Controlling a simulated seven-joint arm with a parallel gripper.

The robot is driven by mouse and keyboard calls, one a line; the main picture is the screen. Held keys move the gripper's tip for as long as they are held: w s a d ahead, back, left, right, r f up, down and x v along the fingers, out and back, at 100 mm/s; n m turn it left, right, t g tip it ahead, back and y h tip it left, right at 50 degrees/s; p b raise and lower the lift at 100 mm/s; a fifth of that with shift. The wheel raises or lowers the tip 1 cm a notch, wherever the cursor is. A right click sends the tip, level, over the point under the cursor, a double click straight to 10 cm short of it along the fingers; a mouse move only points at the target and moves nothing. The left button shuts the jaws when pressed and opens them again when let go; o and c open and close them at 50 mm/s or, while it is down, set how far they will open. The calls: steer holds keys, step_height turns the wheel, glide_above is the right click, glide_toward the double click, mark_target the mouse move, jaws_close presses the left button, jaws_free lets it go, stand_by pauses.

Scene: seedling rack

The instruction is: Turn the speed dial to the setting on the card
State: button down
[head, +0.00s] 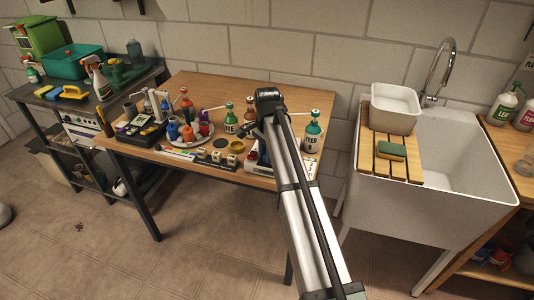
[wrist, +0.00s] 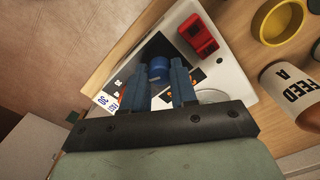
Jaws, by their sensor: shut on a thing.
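In the wrist view, my gripper (wrist: 157,84) has two blue fingers either side of a blue knob, the speed dial (wrist: 158,67), and is shut on it. The dial stands on a dark face of a white device (wrist: 225,82). Printed figures, including what looks like a 30, show at the left (wrist: 103,99); the fingers hide much of the scale, so I cannot read the setting. In the head view, the device (head: 250,163) is largely behind my arm, and my fingertips are hidden. I cannot make out a setting card in either view.
A red switch (wrist: 198,34) sits on the device near the dial. Several bottles and a tray (head: 205,136) crowd the wooden bench (head: 200,88). A sink (head: 460,160) is at the right.

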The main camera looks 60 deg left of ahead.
steer(key=shift+m, duration=0.6)
steer(key=c, duration=0.9)
jaws_free()
step_height(320, 180, up, 14)
steer(key=shift+d+f, duration=0.1)
stand_by(0.4)
